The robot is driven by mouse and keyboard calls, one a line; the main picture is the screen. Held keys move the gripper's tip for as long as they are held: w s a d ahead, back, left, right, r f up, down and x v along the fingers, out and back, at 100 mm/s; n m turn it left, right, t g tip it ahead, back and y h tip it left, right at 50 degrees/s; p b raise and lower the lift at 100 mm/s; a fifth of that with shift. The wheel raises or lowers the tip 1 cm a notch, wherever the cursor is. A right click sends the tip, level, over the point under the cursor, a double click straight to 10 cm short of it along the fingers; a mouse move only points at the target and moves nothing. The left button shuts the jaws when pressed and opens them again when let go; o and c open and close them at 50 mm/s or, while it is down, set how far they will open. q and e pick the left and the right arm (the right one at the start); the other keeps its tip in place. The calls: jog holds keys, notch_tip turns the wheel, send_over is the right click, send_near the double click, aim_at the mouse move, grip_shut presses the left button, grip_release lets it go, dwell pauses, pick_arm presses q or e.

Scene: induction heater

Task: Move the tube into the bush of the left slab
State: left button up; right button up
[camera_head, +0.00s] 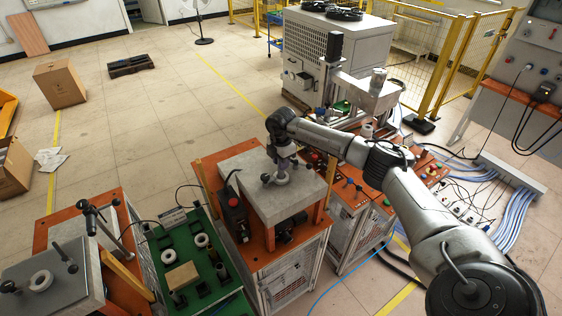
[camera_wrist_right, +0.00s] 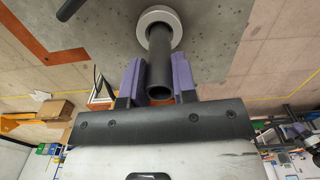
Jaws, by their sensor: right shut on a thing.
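The dark grey tube (camera_wrist_right: 160,68) stands between the purple fingers of my right gripper (camera_wrist_right: 158,75), which is shut on it. The tube's far end meets a pale ring-shaped bush (camera_wrist_right: 158,15) on a grey slab; I cannot tell how deep it sits. In the head view my right gripper (camera_head: 284,163) is over the middle slab (camera_head: 257,201), at that bush. The left slab (camera_head: 65,294) lies at the lower left, with a white ring bush (camera_head: 41,281) on its top. My left gripper is not in view.
A green board (camera_head: 203,290) with rings and blocks lies between the two slab stands. Upright handles (camera_head: 91,217) stand by the left slab. A red-and-black box (camera_head: 235,212) stands beside the middle slab. Cables and a control bench (camera_head: 428,172) are at right.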

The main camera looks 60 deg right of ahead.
jog(key=shift+r, duration=0.1)
grip_shut()
jog(key=shift+r, duration=0.15)
notch_tip(320, 180, up, 9)
jog(key=p, duration=0.7)
jog(key=shift+f+p, duration=0.2)
jog(key=shift+p, duration=0.2)
jog(key=shift+a, duration=0.1)
dwell(0.3)
